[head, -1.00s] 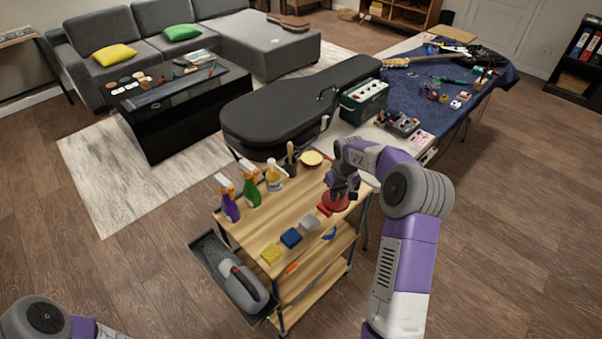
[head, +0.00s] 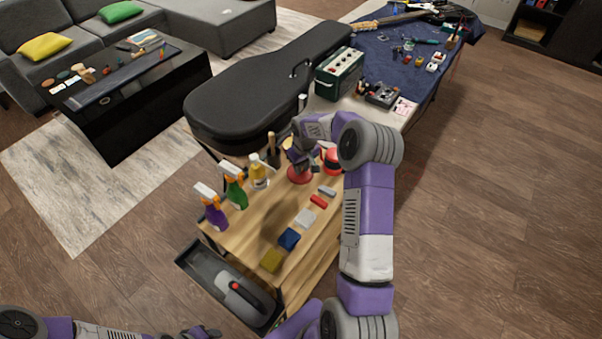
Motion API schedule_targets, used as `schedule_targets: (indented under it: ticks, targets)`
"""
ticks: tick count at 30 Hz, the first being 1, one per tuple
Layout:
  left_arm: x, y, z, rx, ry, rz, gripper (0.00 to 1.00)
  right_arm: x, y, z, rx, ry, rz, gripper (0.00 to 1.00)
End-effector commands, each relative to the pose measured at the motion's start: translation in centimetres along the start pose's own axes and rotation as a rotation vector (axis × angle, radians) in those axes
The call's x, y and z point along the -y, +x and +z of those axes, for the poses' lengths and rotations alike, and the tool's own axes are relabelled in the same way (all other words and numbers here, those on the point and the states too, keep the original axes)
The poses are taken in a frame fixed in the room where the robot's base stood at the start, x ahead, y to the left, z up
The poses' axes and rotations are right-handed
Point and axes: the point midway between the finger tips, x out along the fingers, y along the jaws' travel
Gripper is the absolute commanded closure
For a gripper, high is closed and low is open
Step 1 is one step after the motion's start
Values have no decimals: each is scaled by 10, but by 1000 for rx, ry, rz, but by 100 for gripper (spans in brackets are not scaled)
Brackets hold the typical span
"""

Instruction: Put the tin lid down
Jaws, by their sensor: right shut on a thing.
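The tin lid (head: 300,175) is a round red disc at the back of the wooden cart top. My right gripper (head: 301,164) is shut on it from above. The lid looks level and low over the cart, but I cannot tell whether it touches anything beneath. The open tin with its pale yellow filling is mostly behind my gripper, where a bit of yellow shows. My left gripper (head: 203,332) shows only partly at the bottom edge, and its jaws are not clear.
The cart top (head: 240,245) carries spray bottles (head: 235,190), a yellow-capped bottle (head: 259,172), and a row of small blocks including a blue one (head: 289,238) and a red one (head: 318,201). A red round object (head: 332,161) stands right of my gripper. A guitar case (head: 265,85) lies behind.

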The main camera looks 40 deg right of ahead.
Motion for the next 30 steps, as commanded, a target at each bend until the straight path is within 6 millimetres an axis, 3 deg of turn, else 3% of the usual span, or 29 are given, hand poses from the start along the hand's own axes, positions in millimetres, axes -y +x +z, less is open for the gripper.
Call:
schedule_targets:
  ticks: [6,17,18,23,30]
  targets:
    - [2,6,0,-1,0,0,57,0,31,4,2,1,-1,100]
    - [3,8,-1,-1,0,0,57,0,35,4,1,0,0,100]
    - [3,8,-1,-1,0,0,57,0,36,5,1,0,0,77]
    - [3,8,-1,-1,0,0,57,0,35,5,1,0,0,53]
    - [3,8,-1,-1,0,0,57,0,35,5,1,0,0,53]
